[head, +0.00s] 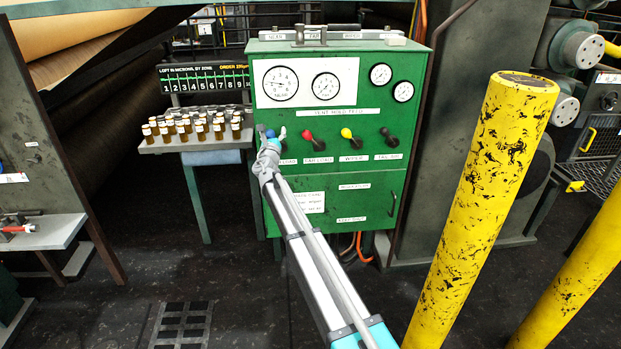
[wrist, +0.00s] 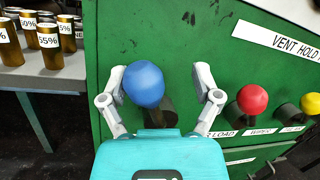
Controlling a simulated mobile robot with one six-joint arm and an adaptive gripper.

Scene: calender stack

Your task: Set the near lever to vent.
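The green control cabinet (head: 330,190) has a row of levers under a plate reading VENT HOLD FEED (head: 340,112). The leftmost lever has a blue knob (wrist: 144,85) on a dark base; its label is mostly hidden by my arm in the head view. The knob leans up and left of its base in the wrist view. My gripper (wrist: 158,78) is open, with one finger on each side of the blue knob. The left finger is very close to the knob; contact cannot be told. A gap shows on the right. In the head view my gripper (head: 269,142) partly hides this lever.
Levers with red (head: 307,135), yellow (head: 346,133) and black (head: 384,132) knobs stand in the same row to the right. A shelf of brown sample jars (head: 190,126) is close on the left. Yellow posts (head: 485,190) stand at the right front.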

